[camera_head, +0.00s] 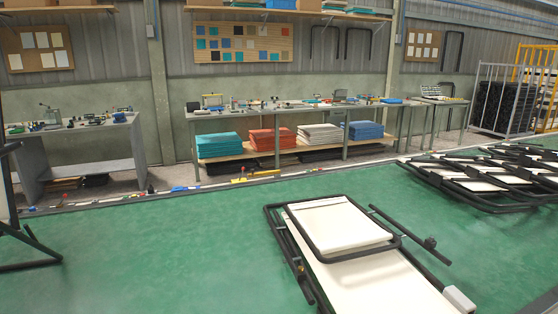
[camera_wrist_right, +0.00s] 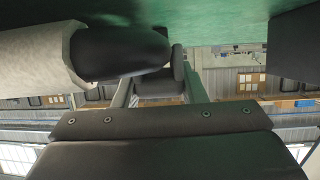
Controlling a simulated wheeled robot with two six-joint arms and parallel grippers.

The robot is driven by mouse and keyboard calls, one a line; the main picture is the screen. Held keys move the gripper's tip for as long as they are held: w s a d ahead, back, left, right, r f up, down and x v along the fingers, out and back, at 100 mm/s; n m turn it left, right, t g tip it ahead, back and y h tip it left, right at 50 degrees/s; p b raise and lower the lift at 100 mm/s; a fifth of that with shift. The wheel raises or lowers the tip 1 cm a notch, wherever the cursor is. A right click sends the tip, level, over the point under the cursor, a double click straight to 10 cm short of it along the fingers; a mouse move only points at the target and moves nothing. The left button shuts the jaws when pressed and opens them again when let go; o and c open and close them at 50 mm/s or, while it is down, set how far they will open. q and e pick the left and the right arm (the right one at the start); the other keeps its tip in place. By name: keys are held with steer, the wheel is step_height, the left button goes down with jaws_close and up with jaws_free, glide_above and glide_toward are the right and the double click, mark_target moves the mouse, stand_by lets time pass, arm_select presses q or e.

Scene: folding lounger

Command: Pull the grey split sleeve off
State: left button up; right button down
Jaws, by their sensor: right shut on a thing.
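The grey split sleeve (camera_head: 458,298) shows in the head view as a pale, boxy piece on the right rail of the folding lounger (camera_head: 345,268), near the bottom right. In the right wrist view the pale grey sleeve (camera_wrist_right: 35,62) fills the upper left, with a black tube (camera_wrist_right: 118,52) coming out of its open end. My right gripper (camera_wrist_right: 158,78) is shut on the black tube beside the sleeve; the exact contact is partly hidden. My right gripper is outside the head view or hidden there. My left gripper is in neither view.
More folded loungers (camera_head: 490,175) lie on the floor at the right. A loose-looking black bar with a knob (camera_head: 410,233) lies along the lounger's right side. Workbenches (camera_head: 290,112) stand along the wall. The green floor (camera_head: 150,245) left of the lounger is clear.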

steer(key=shift+r+p, duration=2.15)
steer(key=shift+r, duration=0.45)
step_height(320, 180, up, 6)
steer(key=p, duration=0.5)
